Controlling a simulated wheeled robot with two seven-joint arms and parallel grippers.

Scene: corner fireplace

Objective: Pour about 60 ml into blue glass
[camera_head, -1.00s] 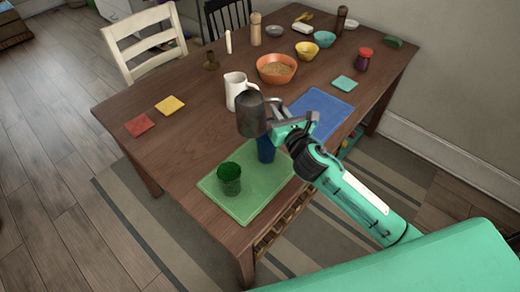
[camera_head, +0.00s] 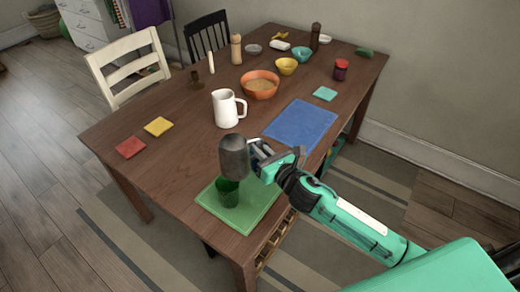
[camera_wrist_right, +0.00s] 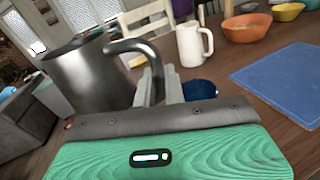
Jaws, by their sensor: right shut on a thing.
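My right gripper (camera_head: 262,156) is shut on the handle of a dark grey metal jug (camera_head: 234,157). In the right wrist view the jug (camera_wrist_right: 88,80) fills the left side, with its handle between the fingers (camera_wrist_right: 160,86). The jug looks roughly upright; its contents are hidden. In the head view it is in front of the upper part of a green glass (camera_head: 229,195) on a green mat (camera_head: 258,214). The blue glass (camera_wrist_right: 199,90) shows just beyond the fingers in the wrist view, partly covered. My gripper hides it in the head view. My left gripper is out of view.
A white pitcher (camera_head: 226,110) stands behind the jug, with an orange bowl (camera_head: 259,90) farther back. A blue mat (camera_head: 302,124) lies to the right. Red (camera_head: 130,147) and yellow (camera_head: 158,126) squares lie left. The table's left middle is clear.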

